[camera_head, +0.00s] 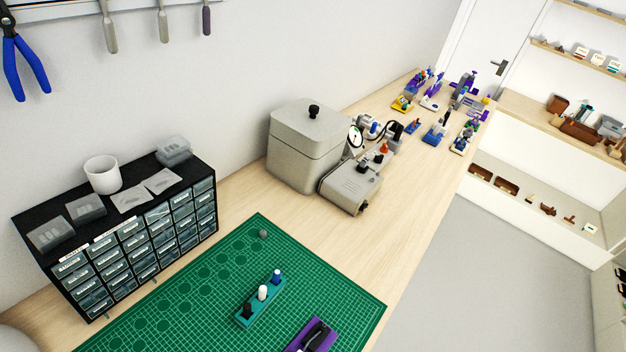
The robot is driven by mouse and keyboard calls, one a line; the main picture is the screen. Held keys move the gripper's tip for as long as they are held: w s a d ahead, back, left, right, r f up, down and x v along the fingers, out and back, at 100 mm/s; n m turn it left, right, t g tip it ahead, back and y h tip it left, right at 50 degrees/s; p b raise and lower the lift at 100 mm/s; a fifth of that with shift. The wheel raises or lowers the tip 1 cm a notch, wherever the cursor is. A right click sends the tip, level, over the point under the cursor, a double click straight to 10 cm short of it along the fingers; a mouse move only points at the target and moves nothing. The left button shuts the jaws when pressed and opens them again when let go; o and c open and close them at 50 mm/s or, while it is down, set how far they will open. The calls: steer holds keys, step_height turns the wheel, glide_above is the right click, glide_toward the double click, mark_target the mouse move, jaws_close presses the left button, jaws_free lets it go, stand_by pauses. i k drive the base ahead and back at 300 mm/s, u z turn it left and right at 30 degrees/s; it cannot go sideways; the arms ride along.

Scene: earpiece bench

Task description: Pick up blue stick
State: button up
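A small upright piece with a blue top (277,276) stands at the far right end of a teal holder (246,317) on the green cutting mat (345,300). It looks like the blue stick. A white upright piece (262,292) stands in the middle of the same holder, and a black one (247,310) at the near left end. The lower part of the blue piece is hidden in the holder. My gripper is not in view.
A purple block with a black piece (313,337) lies on the mat near the bottom edge. A small grey ball (263,233) sits at the mat's far corner. A drawer cabinet (125,250) stands left; a grey lidded machine (305,150) stands behind. The bench's right edge drops to floor.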

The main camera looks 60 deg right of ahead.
mark_target(276, 275)
steer(key=z, duration=1)
steer(key=k, duration=0.5)
steer(key=u, duration=0.5)
steer(key=k, duration=1.3)
steer(key=z, duration=0.4)
steer(key=i, duration=1)
steer(key=u, duration=0.05)
